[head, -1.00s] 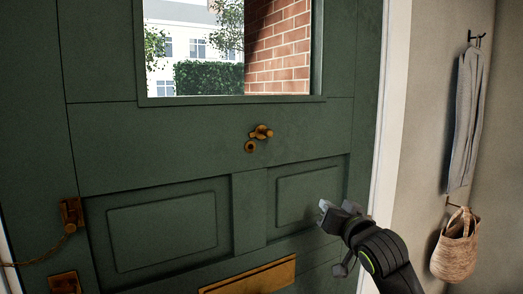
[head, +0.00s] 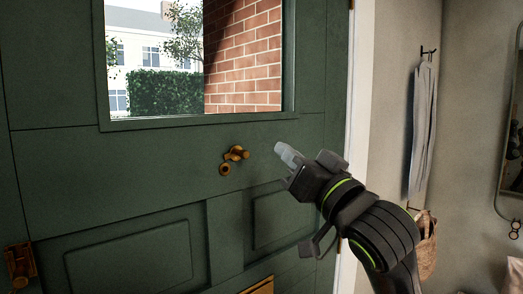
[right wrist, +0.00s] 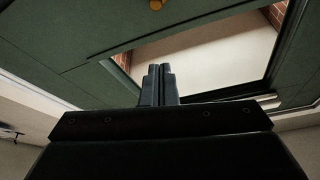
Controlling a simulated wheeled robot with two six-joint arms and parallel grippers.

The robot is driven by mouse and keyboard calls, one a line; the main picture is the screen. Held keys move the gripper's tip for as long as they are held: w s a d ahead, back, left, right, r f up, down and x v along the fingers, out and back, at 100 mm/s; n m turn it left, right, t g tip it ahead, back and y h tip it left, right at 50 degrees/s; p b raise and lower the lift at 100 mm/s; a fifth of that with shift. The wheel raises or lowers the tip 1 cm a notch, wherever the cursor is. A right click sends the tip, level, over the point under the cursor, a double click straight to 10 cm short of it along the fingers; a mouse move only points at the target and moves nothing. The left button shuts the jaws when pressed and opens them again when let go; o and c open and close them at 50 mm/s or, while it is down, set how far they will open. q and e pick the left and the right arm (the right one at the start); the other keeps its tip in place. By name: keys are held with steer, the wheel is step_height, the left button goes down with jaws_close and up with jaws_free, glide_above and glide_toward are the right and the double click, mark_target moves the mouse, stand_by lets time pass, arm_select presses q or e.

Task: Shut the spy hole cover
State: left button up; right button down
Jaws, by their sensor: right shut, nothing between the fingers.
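The brass spy hole cover (head: 236,154) is on the green door (head: 165,155), below the window. It sits up and to the right of the round brass spy hole (head: 225,169), whose ring is uncovered. My right gripper (head: 284,152) is to the right of the cover, at about its height and apart from it in the picture. Its fingers are together and empty. In the right wrist view the shut fingers (right wrist: 158,84) point up the picture, and a small brass piece (right wrist: 156,4) shows at the top edge. My left gripper is not in view.
A brass chain fitting (head: 20,263) is at the lower left, and a brass letter plate (head: 261,286) at the bottom. A grey cloth (head: 421,130) and a basket (head: 426,243) hang on the right wall. A mirror (head: 509,120) is at the far right.

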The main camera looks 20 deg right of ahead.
step_height(320, 180, up, 4)
steer(key=p, duration=0.4)
glide_above(240, 154)
steer(key=s+d, duration=0.2)
steer(key=d, duration=0.1)
steer(key=f, duration=0.2)
steer(key=shift+a+f, duration=0.25)
steer(key=shift+f, duration=0.05)
steer(key=shift+s+a+f, duration=0.15)
steer(key=shift+a+f, duration=0.05)
steer(key=shift+f, duration=0.65)
